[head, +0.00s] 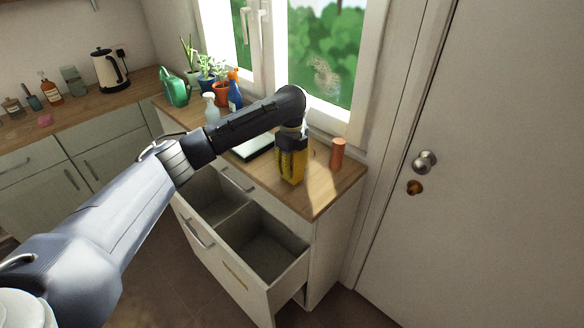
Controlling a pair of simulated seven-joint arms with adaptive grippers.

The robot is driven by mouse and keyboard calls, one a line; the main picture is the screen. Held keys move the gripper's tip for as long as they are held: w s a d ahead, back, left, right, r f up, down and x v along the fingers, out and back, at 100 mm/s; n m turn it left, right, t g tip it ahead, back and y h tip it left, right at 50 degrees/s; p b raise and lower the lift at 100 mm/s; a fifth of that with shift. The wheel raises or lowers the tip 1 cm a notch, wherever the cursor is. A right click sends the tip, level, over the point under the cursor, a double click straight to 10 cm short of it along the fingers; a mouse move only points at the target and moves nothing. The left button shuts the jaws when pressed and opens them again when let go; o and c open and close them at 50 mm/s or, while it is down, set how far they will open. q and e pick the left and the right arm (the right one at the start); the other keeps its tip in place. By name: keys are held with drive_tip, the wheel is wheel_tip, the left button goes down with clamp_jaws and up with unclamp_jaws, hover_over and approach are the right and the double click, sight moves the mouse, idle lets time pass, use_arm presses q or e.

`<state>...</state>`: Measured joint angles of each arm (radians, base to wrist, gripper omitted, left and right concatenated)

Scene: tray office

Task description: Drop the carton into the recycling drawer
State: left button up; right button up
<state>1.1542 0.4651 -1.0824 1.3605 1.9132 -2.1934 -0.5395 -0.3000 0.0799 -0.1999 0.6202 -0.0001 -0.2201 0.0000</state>
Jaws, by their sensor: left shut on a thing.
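My left gripper (293,150) points down over the front part of the wooden counter and is shut on a yellow carton (291,176). The gripper covers the carton's upper part. I cannot tell whether the carton's base touches the counter or is just above it. The drawer (228,277) below is pulled out, with a divider between two open compartments. The compartment floors that show look empty. The carton is above and behind the right compartment. My right gripper is not in view.
An orange-brown cylinder (337,153) stands right of the carton. A dark flat tray (254,147) lies to its left. Spray bottles, potted plants and a green watering can (174,88) stand farther back by the window. A closed door (480,170) is at right.

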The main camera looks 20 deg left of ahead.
use_arm(q)
drive_tip(key=o, duration=1)
drive_tip(key=shift+o, duration=0.2)
drive_tip(key=shift+f, duration=0.1)
wheel_tip(320, 180, up, 16)
drive_tip(key=shift+r, duration=0.25)
drive_tip(key=o, duration=0.5)
drive_tip(key=shift+s+r, duration=0.1)
drive_tip(key=shift+r, duration=0.4)
drive_tip(key=shift+c, duration=0.2)
